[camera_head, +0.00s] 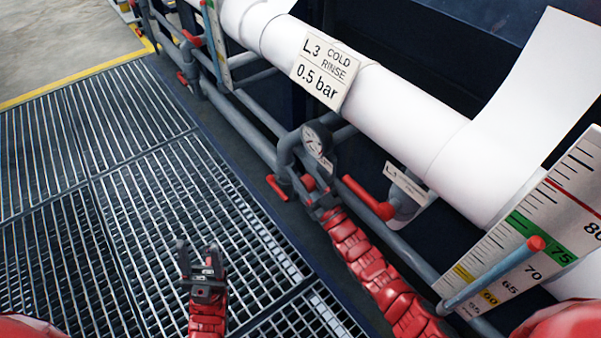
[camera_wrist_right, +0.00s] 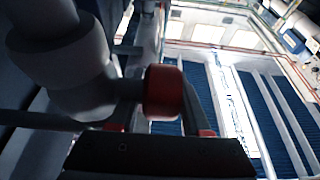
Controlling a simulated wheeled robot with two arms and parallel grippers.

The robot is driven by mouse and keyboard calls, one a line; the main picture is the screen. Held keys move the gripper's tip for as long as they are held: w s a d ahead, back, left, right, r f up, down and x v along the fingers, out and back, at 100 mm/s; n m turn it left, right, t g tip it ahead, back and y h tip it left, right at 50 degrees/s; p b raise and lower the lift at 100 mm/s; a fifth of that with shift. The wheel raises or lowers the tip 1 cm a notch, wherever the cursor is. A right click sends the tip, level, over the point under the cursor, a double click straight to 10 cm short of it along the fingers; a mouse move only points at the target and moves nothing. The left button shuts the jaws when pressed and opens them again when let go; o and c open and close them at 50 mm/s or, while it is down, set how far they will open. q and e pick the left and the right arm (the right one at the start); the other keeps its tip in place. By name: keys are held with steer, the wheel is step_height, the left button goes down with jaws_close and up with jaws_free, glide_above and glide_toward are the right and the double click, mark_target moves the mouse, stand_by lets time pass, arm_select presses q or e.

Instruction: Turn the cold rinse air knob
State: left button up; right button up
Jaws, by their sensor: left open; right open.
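The sign reading "L.3 COLD RINSE 0.5 bar" (camera_head: 325,71) hangs on the white pipe in the head view. Below it is a round gauge (camera_head: 317,138) on grey piping. A small red knob (camera_head: 308,182) sits under the gauge. In the right wrist view the red knob (camera_wrist_right: 164,92) is on a grey pipe fitting (camera_wrist_right: 75,70). My right gripper (camera_head: 315,197) is at the knob. Its open fingers appear on either side of the knob; contact cannot be told. My left gripper (camera_head: 198,260) is open and empty above the floor grating.
A red lever (camera_head: 277,188) lies left of the knob and another red lever (camera_head: 368,198) lies right of it. A scale board (camera_head: 535,235) with a red-tipped rod stands at the right. The floor grating (camera_head: 100,190) at left is clear.

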steer(key=shift+w+a, duration=0.1)
steer(key=shift+w, duration=0.05)
jaws_close()
